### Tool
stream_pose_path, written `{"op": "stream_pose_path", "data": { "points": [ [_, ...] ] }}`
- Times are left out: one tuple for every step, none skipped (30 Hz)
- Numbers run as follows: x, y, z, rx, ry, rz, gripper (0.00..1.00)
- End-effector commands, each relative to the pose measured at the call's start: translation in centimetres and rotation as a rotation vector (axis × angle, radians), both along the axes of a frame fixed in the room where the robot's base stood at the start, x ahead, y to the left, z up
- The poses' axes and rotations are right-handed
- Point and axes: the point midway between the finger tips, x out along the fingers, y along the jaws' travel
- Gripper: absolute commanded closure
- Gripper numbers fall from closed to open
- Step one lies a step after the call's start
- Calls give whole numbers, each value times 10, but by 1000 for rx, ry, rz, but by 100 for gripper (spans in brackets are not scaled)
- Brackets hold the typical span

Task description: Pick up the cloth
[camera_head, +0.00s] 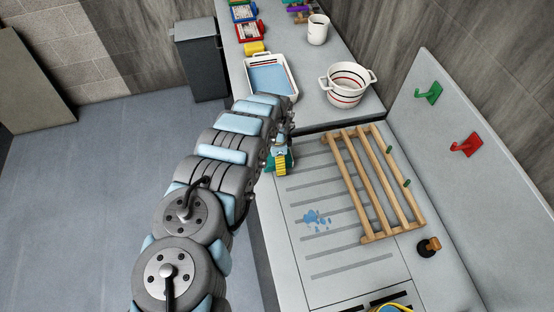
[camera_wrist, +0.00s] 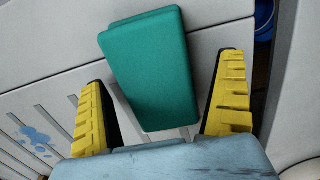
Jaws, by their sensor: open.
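A teal-green, two-layered flat slab, which looks like the folded cloth (camera_wrist: 150,75), lies on the pale grey surface in the wrist view. My gripper (camera_wrist: 164,72) is open, with one yellow ribbed finger on either side of the slab and gaps showing beside it. In the head view my gripper (camera_head: 281,164) is low over the left edge of the grooved counter. Only a bit of green (camera_head: 291,158) shows there around the yellow finger; my arm hides the rest. I cannot tell the height of the fingertips above the surface.
A wooden rack (camera_head: 376,187) lies right of my gripper. Blue splotches (camera_head: 316,220) mark the grooved board. A white tray with blue inside (camera_head: 291,77), a white pot (camera_head: 345,95) and a mug (camera_head: 317,32) stand farther back. Hooks (camera_head: 466,145) jut from the right panel.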

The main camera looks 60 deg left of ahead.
Motion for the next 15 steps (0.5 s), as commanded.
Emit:
{"op": "stream_pose_path", "data": {
  "points": [
    [0,0,-1,-1,0,0,0],
    [0,0,-2,-1,0,0,0],
    [0,0,-2,-1,0,0,0],
    [0,0,-2,-1,0,0,0],
    [0,0,-2,-1,0,0,0],
    [0,0,-2,0,1,0,0],
    [0,0,-2,-1,1,0,0],
    [0,0,-2,-1,1,0,0],
    [0,-1,-2,-1,1,0,3],
    [0,0,-2,-1,1,0,12],
    [0,-1,-2,-1,1,0,20],
    [0,0,-2,-1,0,0,32],
    [0,-1,-2,-1,1,0,40],
    [0,-1,-2,-1,1,0,49],
    [0,-1,-2,-1,1,0,60]
  ]
}}
